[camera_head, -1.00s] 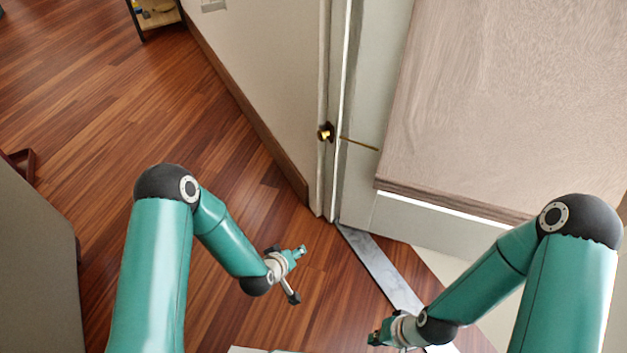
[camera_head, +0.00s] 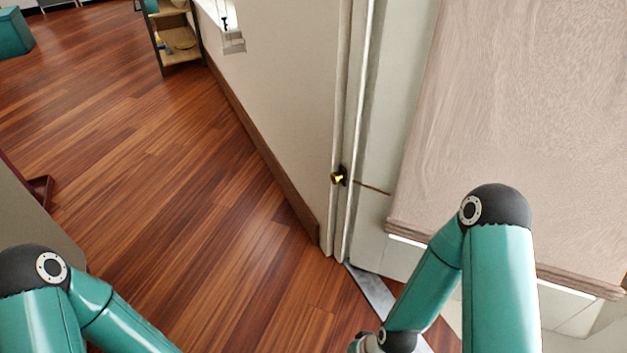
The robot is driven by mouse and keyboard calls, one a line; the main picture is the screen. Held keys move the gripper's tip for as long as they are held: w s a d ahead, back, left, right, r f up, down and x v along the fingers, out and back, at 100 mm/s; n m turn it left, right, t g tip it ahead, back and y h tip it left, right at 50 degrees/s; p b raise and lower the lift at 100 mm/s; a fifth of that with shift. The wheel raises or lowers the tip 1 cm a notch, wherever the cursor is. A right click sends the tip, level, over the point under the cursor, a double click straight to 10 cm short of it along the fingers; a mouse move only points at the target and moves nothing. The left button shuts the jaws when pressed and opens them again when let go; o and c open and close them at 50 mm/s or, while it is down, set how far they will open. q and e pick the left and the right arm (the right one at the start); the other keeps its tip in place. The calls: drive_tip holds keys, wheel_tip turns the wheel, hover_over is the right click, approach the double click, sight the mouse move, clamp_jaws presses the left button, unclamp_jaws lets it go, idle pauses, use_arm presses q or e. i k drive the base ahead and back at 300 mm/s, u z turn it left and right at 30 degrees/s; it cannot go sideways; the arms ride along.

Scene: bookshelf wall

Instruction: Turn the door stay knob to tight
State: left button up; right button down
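The knob's tight or loose marking is too small to read. My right gripper (camera_head: 360,346) is at the bottom edge, well below the knob and mostly cut off. My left gripper is below the picture; only its arm shows at the bottom left.
A beige wall (camera_head: 285,110) with a brown skirting runs along the left of the frame. Wooden floor (camera_head: 160,190) is open on the left. A small shelf (camera_head: 178,45) stands at the top left.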

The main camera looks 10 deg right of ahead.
sight(334, 178)
drive_tip(key=u, duration=0.35)
drive_tip(key=i, duration=0.6)
drive_tip(key=z, duration=1.5)
